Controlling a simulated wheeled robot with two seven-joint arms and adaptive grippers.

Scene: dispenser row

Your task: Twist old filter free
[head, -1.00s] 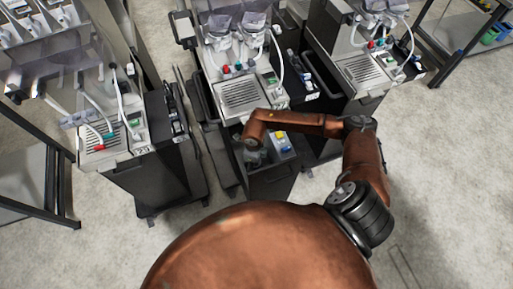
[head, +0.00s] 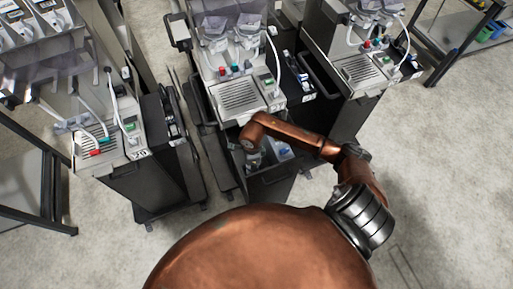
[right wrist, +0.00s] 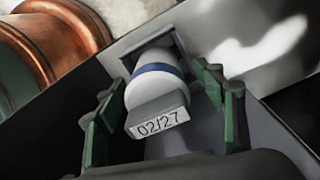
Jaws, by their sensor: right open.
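In the right wrist view, a white round filter (right wrist: 158,88) with a blue band sits in a square opening. Its grey end tab (right wrist: 158,112) carries a label reading 02/27. My right gripper (right wrist: 166,102) is open, with one green-padded finger on each side of the filter and gaps between. In the head view, my right arm reaches into the low open compartment (head: 270,185) of the middle dispenser (head: 237,97). The right gripper is mostly hidden there below the arm. My left gripper is out of view.
Another dispenser (head: 110,150) labelled 20 stands at left, and a third (head: 362,70) at right. Dark side panels and a handle frame the narrow space around my right arm. Metal racks stand at the far left and upper right. The floor at right is clear.

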